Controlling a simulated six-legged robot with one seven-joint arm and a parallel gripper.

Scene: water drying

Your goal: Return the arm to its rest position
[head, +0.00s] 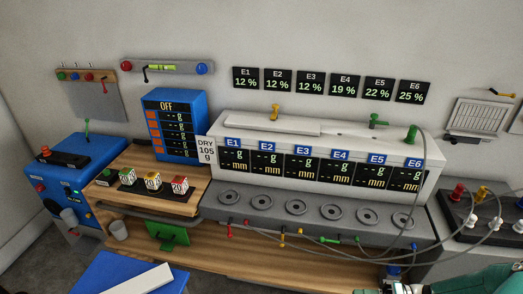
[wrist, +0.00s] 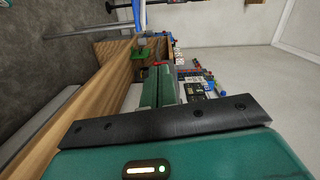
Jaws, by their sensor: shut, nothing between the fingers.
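My gripper (wrist: 159,72) shows in the wrist view as two teal fingers lying side by side, shut with nothing between them. Beyond the fingertips, the bench appears turned on its side. In the head view a teal part of my arm (head: 490,282) enters at the bottom right corner, low in front of the bench's right end. My gripper appears apart from the bench equipment.
The white unit (head: 325,130) with displays E1 to E6 stands on the wooden bench (head: 250,258), above a grey row of round plates (head: 297,207). Cables hang at the right. A blue machine (head: 75,175), small cubes (head: 152,181) and a green stand (head: 168,236) are left.

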